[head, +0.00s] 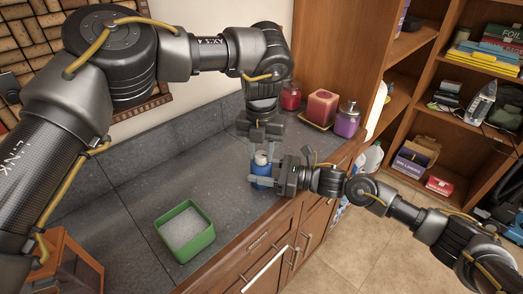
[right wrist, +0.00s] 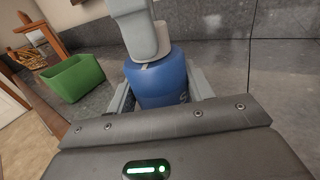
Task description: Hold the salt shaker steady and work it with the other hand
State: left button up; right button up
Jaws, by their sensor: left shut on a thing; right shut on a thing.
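The salt shaker (head: 261,170) has a blue body and a pale top, and is upright near the front edge of the grey counter. My right gripper (head: 264,181) comes from the right and is shut on the blue body. In the right wrist view the blue body (right wrist: 158,88) sits between its fingers. My left gripper (head: 262,152) reaches down from above and is shut on the shaker's top. Its grey finger (right wrist: 140,32) covers most of the top in the right wrist view. Whether the shaker's base touches the counter is hidden.
A green box (head: 185,232) with white contents stands on the counter (head: 140,190) to the left. A red jar (head: 290,97), a red candle (head: 322,107) and a purple jar (head: 347,121) stand at the back. Shelves (head: 425,95) rise to the right. The counter's middle is clear.

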aim_at(261, 155)
dwell(0.5)
pick_arm(q)
jog(key=o, duration=1)
notch_tip(261, 155, up, 12)
jog(key=shift+r, duration=0.1)
pick_arm(e)
jog(key=o, duration=1)
